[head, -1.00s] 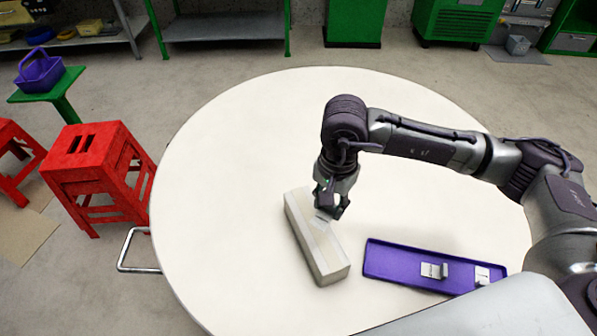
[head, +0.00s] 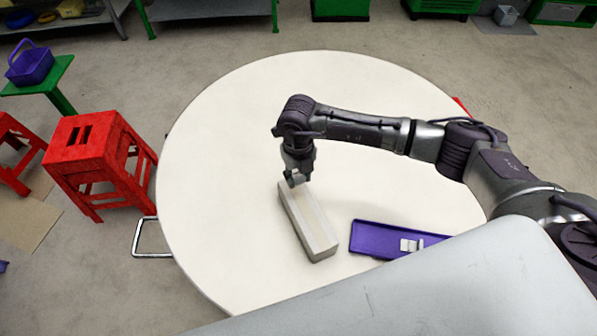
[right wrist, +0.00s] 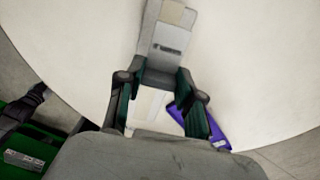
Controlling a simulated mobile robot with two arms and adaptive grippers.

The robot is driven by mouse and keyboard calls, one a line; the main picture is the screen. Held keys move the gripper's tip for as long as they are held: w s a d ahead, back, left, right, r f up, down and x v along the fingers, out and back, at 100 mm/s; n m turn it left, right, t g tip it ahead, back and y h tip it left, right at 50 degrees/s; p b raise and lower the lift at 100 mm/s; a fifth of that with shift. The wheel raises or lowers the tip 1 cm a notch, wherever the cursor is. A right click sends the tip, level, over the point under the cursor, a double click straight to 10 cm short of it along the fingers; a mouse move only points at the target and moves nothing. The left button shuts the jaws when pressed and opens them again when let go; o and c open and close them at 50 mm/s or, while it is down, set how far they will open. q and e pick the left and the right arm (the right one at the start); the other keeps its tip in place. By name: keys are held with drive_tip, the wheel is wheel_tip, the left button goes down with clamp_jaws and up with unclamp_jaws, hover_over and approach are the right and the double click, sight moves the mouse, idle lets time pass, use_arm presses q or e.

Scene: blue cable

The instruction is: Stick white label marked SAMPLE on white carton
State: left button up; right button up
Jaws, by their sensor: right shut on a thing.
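The white carton (head: 318,236) lies long and low on the round table, with a pale strip along its top. My right gripper (head: 297,181) is over the carton's far end. In the right wrist view, my right gripper (right wrist: 161,80) is shut on the white label (right wrist: 166,62), which looks grey in shadow and has small dark print. The label lies over the carton's top (right wrist: 150,104); I cannot tell whether they touch. My left gripper is not in view.
A purple tray (head: 372,240) with a white piece (head: 412,245) on it lies right of the carton. My own grey body covers the near table edge. A red stool (head: 92,150) stands left of the table (head: 225,150). The table's left and far parts are clear.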

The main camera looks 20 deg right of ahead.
sight(298, 196)
drive_tip(key=shift+f+b, duration=1.9)
drive_tip(key=shift+f, duration=0.85)
drive_tip(key=shift+f+b, duration=0.85)
drive_tip(key=shift+b, duration=0.05)
drive_tip(key=o, duration=1)
drive_tip(key=shift+r, duration=0.1)
drive_tip(key=shift+r+p, duration=2.4)
drive_tip(key=shift+r, duration=1.1)
drive_tip(key=shift+f, duration=0.1)
